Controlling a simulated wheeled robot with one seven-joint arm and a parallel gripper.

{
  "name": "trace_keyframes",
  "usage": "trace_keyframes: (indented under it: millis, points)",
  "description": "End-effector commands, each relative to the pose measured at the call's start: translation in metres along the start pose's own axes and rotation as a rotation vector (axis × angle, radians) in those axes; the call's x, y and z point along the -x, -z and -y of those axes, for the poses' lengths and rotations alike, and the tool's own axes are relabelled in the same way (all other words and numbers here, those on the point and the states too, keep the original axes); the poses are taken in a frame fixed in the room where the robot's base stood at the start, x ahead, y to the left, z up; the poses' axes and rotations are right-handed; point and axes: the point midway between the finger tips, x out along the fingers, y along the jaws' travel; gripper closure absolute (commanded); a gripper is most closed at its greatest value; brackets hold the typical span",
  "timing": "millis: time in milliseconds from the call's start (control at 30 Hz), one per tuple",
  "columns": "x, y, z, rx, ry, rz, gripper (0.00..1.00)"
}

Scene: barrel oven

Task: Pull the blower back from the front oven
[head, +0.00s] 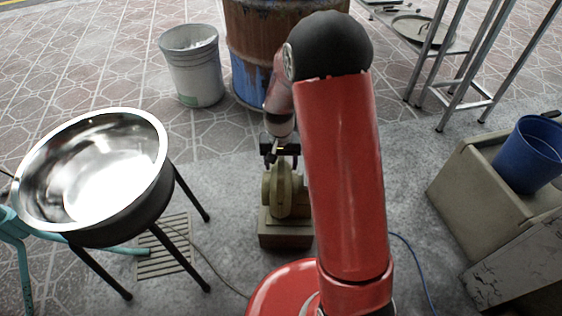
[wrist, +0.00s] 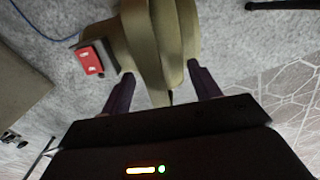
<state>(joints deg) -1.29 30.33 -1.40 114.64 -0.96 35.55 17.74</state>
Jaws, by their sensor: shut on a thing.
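The blower (head: 288,194) is an olive-tan rounded machine on a boxy base, standing on the grey floor in the middle of the head view. It also fills the upper middle of the wrist view (wrist: 158,45). My gripper (wrist: 163,88) is shut on the blower's narrow upper part, with one dark finger on each side. In the head view my gripper (head: 279,152) is at the top of the blower, partly hidden by my red arm. The front oven appears to be the rusty blue-and-brown barrel (head: 270,40) behind the blower, with a visible gap of floor between them.
A steel bowl on a black stand (head: 92,178) is at left, over a floor drain (head: 165,250). A grey bucket (head: 193,65) stands left of the barrel. Cables cross the floor.

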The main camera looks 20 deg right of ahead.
Motion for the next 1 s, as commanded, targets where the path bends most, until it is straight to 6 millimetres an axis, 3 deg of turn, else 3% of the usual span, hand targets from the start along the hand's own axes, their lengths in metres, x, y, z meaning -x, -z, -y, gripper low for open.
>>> trace_keyframes:
  millis: [967, 1000]
  points:
    - [-0.009, 0.003, 0.001, 0.0, 0.002, -0.009, 0.79]
    - [-0.009, 0.003, 0.001, 0.0, 0.002, -0.009, 0.36]
